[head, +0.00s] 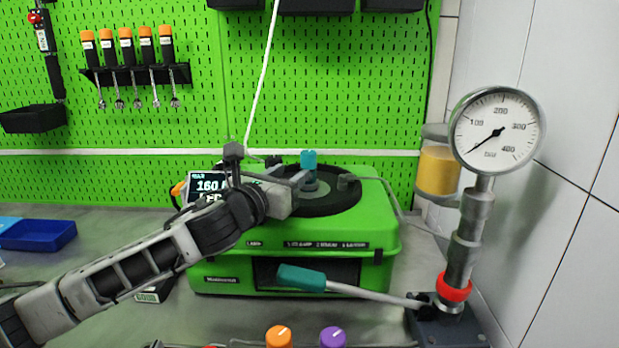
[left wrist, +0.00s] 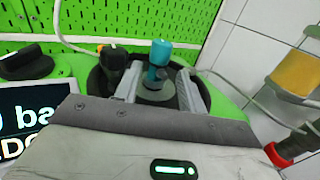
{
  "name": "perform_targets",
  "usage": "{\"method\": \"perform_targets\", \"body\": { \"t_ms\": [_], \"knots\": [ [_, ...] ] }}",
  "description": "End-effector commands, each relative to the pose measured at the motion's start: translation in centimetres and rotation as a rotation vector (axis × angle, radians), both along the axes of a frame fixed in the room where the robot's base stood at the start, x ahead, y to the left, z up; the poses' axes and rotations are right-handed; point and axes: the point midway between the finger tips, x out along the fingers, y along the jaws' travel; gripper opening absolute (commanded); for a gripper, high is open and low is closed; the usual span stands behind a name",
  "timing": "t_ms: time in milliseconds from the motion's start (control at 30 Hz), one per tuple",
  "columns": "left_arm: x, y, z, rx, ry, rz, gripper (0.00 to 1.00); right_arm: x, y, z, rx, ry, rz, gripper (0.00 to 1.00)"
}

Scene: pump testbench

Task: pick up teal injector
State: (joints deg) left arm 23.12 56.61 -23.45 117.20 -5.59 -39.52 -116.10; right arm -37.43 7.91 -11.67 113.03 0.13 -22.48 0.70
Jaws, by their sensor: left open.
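The teal injector (head: 309,160) stands upright on the black round plate on top of the green test machine (head: 300,230). It has a teal cap and a grey lower body. In the left wrist view the injector (left wrist: 160,55) sits between the two fingers of my left gripper (left wrist: 160,92), close to their tips. My left gripper (head: 300,180) is open in the head view, reaching over the plate from the left, with its fingers near the injector's grey body. I cannot tell whether either finger touches it. My right gripper is not in view.
A pressure gauge (head: 497,128) on a metal post stands at the right. A lever with a teal handle (head: 302,278) crosses the machine's front. Orange (head: 279,337) and purple (head: 333,337) knobs are at the front. A blue tray (head: 38,235) lies at far left.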

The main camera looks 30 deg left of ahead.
Motion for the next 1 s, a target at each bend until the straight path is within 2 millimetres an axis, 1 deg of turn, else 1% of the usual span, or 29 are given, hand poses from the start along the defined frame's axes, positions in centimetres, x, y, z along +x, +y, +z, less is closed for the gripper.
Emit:
{"method": "perform_targets", "body": {
  "t_ms": [33,100,367,500,633,767,967,1000],
  "knots": [
    [1.0,-0.1,0.3,-0.005,-0.002,-0.001,0.4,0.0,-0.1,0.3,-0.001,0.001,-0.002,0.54],
    [2.0,0.0,0.2,-0.004,-0.002,0.0,0.4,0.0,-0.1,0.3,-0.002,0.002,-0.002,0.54],
    [3.8,0.0,0.0,-0.001,0.0,0.0,0.4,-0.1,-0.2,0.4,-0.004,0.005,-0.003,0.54],
    [6.0,-0.1,0.2,-0.005,-0.001,-0.001,0.4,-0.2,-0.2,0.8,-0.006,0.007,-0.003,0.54],
    [7.7,-0.1,0.1,-0.003,-0.001,-0.001,0.4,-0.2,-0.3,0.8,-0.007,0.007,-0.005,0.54],
    [8.4,-0.1,0.0,0.0,0.001,-0.001,0.4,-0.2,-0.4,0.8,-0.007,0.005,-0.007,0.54],
    [8.3,-0.1,-0.1,0.001,0.0,-0.002,0.4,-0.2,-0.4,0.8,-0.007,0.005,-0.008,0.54],
    [8.3,-0.1,-0.1,0.0,0.0,-0.002,0.29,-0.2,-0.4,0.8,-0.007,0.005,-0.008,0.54]
  ]
}}
